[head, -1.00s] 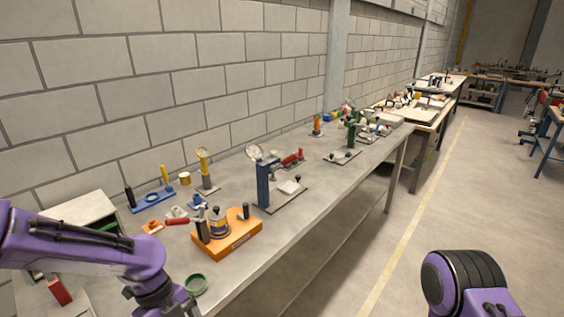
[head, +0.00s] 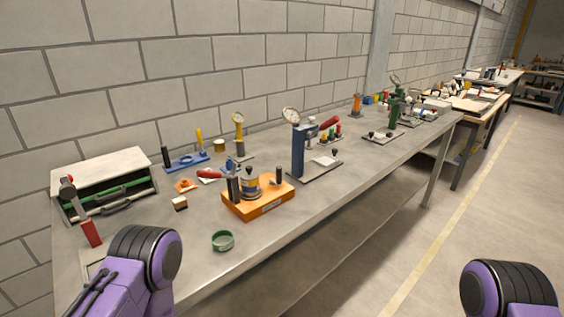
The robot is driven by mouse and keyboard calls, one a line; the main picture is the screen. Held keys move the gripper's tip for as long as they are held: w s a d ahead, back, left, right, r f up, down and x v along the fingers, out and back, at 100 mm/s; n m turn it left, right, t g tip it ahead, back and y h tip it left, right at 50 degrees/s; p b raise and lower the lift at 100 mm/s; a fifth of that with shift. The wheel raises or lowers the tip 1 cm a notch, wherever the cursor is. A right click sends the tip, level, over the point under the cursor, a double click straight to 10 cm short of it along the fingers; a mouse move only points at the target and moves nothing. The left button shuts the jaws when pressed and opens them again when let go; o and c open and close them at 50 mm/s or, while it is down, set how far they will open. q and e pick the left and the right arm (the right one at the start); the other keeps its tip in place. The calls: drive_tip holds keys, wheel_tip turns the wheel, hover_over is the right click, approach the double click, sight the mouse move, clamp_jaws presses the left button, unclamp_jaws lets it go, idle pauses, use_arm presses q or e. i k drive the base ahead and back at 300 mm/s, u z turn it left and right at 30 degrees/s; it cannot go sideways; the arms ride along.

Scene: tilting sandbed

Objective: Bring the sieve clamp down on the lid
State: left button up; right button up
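The orange clamp base (head: 262,206) sits on the workbench near its front edge. On it stands a small round sieve-like container (head: 250,184) with a metal side. A dark upright post (head: 233,188) stands at its left and a dark knob (head: 278,175) at its right. A red handle (head: 210,174) shows just behind the left post; I cannot tell whether it belongs to the clamp. The clamp arm and the lid are too small to tell apart, and so is how the clamp stands. Neither gripper is in view; only purple parts of my arms show at the bottom.
A green ring (head: 222,241) lies in front of the base. A small block (head: 180,203) and an open-fronted box (head: 105,182) are at left. A blue upright press (head: 298,152) stands at right. Bare workbench (head: 335,200) lies right of the base.

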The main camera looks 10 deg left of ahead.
sight(200, 174)
drive_tip(key=u, duration=1.95)
drive_tip(key=k, duration=0.85)
drive_tip(key=z, duration=0.85)
drive_tip(key=i, duration=0.45)
drive_tip(key=z, duration=0.05)
